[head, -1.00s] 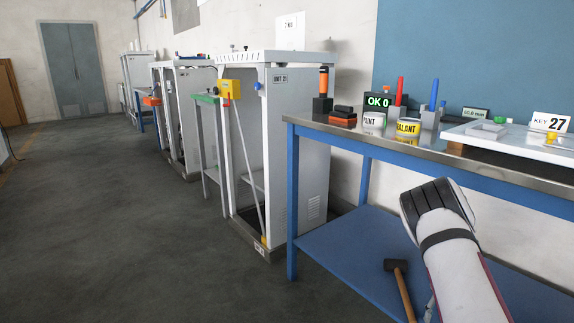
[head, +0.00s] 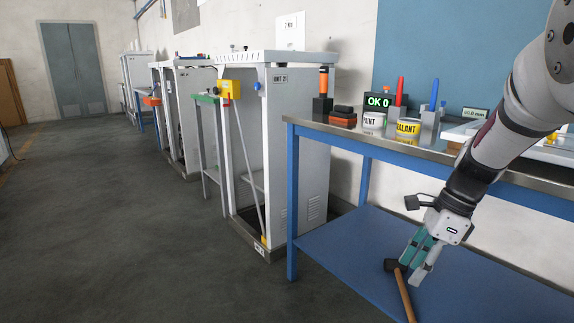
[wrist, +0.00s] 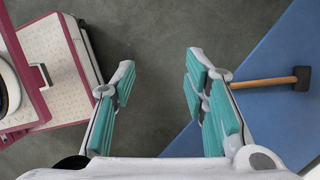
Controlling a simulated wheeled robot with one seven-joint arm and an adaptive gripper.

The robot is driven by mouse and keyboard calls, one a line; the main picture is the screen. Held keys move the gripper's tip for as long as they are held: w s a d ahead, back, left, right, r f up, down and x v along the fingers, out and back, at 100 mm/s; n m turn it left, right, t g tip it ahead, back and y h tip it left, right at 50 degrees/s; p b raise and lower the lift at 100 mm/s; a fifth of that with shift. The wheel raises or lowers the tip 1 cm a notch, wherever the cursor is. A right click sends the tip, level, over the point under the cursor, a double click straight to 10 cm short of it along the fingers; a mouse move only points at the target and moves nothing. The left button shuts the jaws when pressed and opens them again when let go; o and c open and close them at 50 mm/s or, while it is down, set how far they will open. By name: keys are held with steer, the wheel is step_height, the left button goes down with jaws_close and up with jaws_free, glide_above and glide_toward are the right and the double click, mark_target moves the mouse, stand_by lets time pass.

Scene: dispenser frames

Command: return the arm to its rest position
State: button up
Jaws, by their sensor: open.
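My arm hangs down at the right of the head view, in front of the workbench. My gripper (head: 418,262) points downward over the bench's blue lower shelf (head: 345,250). In the wrist view my gripper (wrist: 160,66) has its teal-padded fingers spread apart with nothing between them. Grey floor shows below the gap. A mallet with a wooden handle (head: 404,297) and a dark head lies on the lower shelf; in the head view the fingers partly overlap it. In the wrist view the mallet (wrist: 262,82) lies right of the fingers, apparently below them.
The bench top (head: 345,132) carries paint and sealant cans (head: 407,128), an OK 0 display (head: 379,101) and a white panel, partly behind my arm. A tall white cabinet (head: 300,150) stands left of the bench. The floor (head: 120,220) at the left is clear.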

steer(key=s+a+r+n, duration=0.5)
steer(key=s+r+n, duration=0.15)
steer(key=s, duration=0.25)
steer(key=s+a+n+h, duration=0.1)
steer(key=s+n+h, duration=0.1)
steer(key=s+n, duration=0.75)
steer(key=s+a+n+h, duration=0.2)
steer(key=s+n, duration=0.3)
steer(key=s, duration=0.9)
step_height(320, 180, up, 36)
steer(key=d+t+p, duration=0.1)
steer(key=t+p, duration=0.3)
steer(key=p, duration=2.9)
steer(key=shift+s, duration=0.2)
